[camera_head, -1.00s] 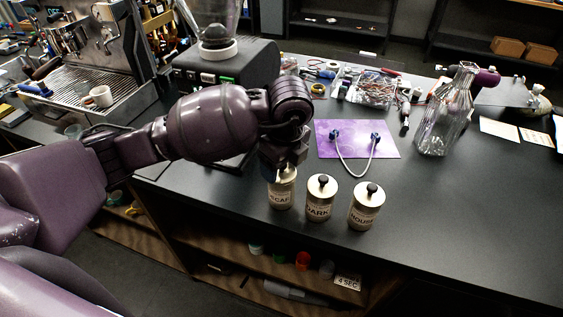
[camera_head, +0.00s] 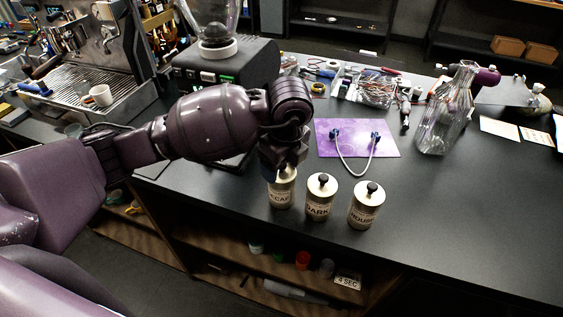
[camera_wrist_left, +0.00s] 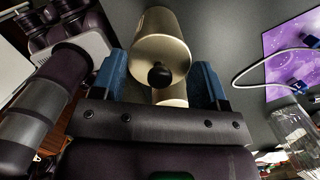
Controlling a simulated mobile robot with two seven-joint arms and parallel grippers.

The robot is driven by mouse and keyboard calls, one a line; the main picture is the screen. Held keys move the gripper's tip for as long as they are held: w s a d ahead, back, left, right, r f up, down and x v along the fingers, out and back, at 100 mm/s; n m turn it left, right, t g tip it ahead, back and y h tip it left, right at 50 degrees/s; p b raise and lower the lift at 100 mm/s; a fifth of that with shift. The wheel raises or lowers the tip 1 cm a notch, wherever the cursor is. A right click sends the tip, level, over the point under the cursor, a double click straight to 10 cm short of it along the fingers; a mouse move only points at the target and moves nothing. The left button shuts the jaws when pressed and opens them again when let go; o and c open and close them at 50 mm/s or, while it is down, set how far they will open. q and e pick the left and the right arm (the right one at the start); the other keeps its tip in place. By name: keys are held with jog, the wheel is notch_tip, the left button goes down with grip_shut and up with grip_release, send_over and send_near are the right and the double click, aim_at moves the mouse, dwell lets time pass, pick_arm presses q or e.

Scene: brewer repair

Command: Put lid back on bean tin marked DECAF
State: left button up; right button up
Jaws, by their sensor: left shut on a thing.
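The cream tin marked DECAF (camera_head: 281,196) stands upright at the left end of a row of tins on the dark counter. My left gripper (camera_head: 283,172) is directly over its top and hides part of it in the head view. In the left wrist view, a round lid (camera_wrist_left: 147,54) with a black knob sits between the two blue fingers (camera_wrist_left: 160,80). The fingers are shut on the lid's sides. The lid appears in line with the tin's top; I cannot tell whether it is fully seated. My right gripper is not in view.
The DARK tin (camera_head: 319,203) and the HOUSE tin (camera_head: 366,207) stand just to the right, both lidded. A purple mat (camera_head: 386,145) with a cable lies behind. A glass bottle (camera_head: 443,115) stands at the right. The counter's front right is clear.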

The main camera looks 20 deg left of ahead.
pick_arm(q)
jog(key=o, duration=1)
jog(key=shift+c, duration=0.2)
jog(key=shift+o, duration=0.4)
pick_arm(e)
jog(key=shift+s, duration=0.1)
pick_arm(q)
jog(key=shift+r, duration=0.15)
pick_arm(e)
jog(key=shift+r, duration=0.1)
